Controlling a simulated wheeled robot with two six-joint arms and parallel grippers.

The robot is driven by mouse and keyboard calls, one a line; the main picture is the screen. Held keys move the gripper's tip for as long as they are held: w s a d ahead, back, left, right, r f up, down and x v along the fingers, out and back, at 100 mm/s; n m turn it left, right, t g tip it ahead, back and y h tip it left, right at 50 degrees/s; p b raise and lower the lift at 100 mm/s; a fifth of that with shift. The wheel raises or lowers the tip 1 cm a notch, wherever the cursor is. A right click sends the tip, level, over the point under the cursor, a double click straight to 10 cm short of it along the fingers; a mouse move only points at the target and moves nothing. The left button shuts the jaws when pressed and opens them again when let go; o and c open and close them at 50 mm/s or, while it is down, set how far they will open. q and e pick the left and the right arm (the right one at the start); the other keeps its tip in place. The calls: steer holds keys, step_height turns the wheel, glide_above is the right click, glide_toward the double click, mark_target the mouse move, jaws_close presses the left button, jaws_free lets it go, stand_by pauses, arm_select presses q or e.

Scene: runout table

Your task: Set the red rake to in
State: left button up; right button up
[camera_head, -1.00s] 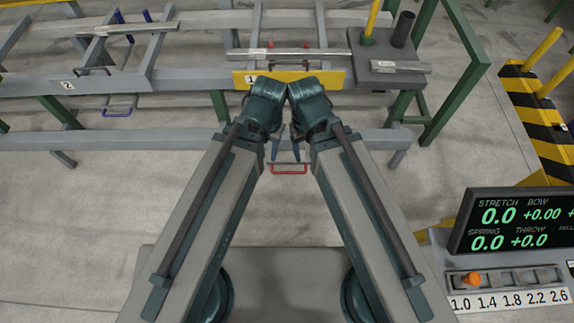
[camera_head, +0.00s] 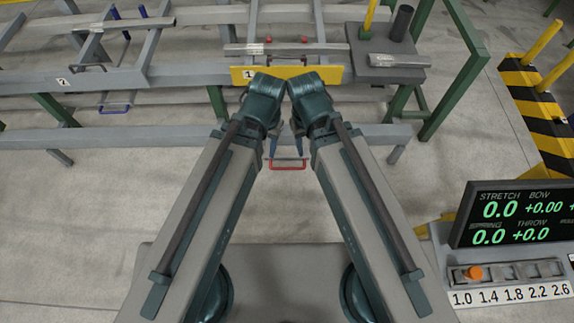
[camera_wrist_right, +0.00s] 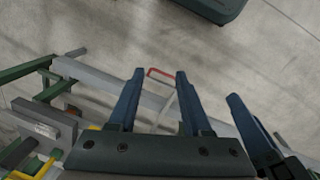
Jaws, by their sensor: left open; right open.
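The red rake shows as a red U-shaped handle (camera_head: 289,165) on pale rods, low in front of the runout table (camera_head: 190,140), below the yellow plate marked 1 (camera_head: 287,75). Two red tips (camera_head: 303,40) show behind that plate; what links them to the handle is hidden. My left gripper (camera_head: 273,148) and right gripper (camera_head: 301,143) are side by side above the handle in the head view, both open and empty. In the right wrist view the handle (camera_wrist_right: 160,72) appears between the right fingertips, seemingly beyond them. I see no contact.
A second rake with a blue handle (camera_head: 114,109) is at the left, near plate 2 (camera_head: 62,82). A grey block with a dark post (camera_head: 402,25) stands right of plate 1. A display (camera_head: 520,213) and an orange slider knob (camera_head: 474,272) are at the lower right. Open floor lies before the table.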

steer(key=w+d+f+m+b, duration=0.1)
steer(key=w+d+f+b, duration=0.15)
steer(key=f+b, duration=0.6)
steer(key=w+d+f+m+b, duration=0.1)
steer(key=d+f+b, duration=0.2)
steer(key=f+b, duration=0.6)
steer(key=n+t+y+b, duration=0.1)
steer(key=n+t+b, duration=0.1)
steer(key=n+b, duration=1.05)
glide_above(289, 168)
steer(key=s+p, duration=0.3)
steer(key=p, duration=0.1)
step_height(289, 168, down, 10)
steer(key=n, duration=0.4)
steer(key=shift+w+a, duration=0.1)
steer(key=w+f+b, duration=0.1)
steer(key=f+b, duration=0.8)
steer(key=w+f+b, duration=0.1)
steer(key=f+b, duration=0.3)
steer(key=shift+w+f+b, duration=0.25)
steer(key=shift+w+b, duration=0.05)
steer(key=shift+b, duration=0.05)
